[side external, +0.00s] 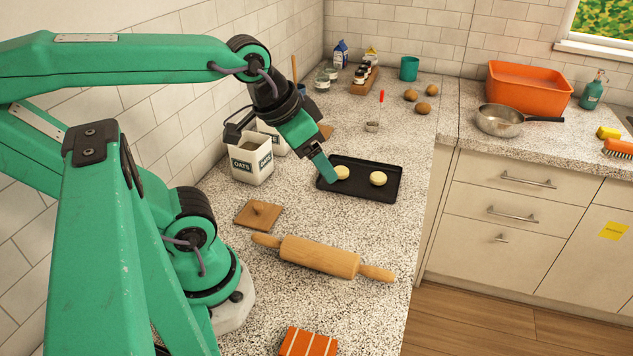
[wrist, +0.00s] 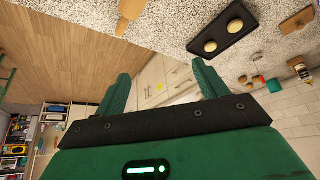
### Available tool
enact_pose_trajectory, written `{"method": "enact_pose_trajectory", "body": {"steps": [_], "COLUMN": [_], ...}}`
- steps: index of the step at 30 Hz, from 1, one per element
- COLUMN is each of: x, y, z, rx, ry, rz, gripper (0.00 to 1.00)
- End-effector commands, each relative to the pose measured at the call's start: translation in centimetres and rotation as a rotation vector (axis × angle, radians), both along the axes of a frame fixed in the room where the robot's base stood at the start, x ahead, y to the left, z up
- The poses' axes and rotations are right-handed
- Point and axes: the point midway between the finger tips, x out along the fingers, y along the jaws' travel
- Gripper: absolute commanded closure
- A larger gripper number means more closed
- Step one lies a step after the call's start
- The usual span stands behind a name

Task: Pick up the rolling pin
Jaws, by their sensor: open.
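The wooden rolling pin (side external: 320,256) lies on the speckled counter, slanting slightly down to the right, near the counter's right edge. Part of it also shows at the top of the wrist view (wrist: 129,14). My gripper (side external: 333,178) is above the black baking tray's left side in the side view, up and behind the rolling pin and apart from it. In the wrist view my gripper's (wrist: 160,88) two green fingers are spread wide with nothing between them.
The black tray (side external: 362,192) holds two pale dough rounds. An oats canister (side external: 250,168) stands by the wall, with a wooden lid (side external: 258,215) in front. A striped orange cloth (side external: 308,342) lies at the near edge. Counter around the rolling pin is mostly clear.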

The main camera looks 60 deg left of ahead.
Motion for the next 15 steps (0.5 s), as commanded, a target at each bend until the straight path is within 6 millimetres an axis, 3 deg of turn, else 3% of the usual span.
{"method": "enact_pose_trajectory", "body": {"steps": [8,15], "x": [0.4,1.4], "y": [0.0,0.1], "z": [-0.8,-3.5], "rx": [0.02,0.072], "ry": [0.043,0.17], "rz": [-0.039,-0.166], "gripper": [0.28,0.28]}}
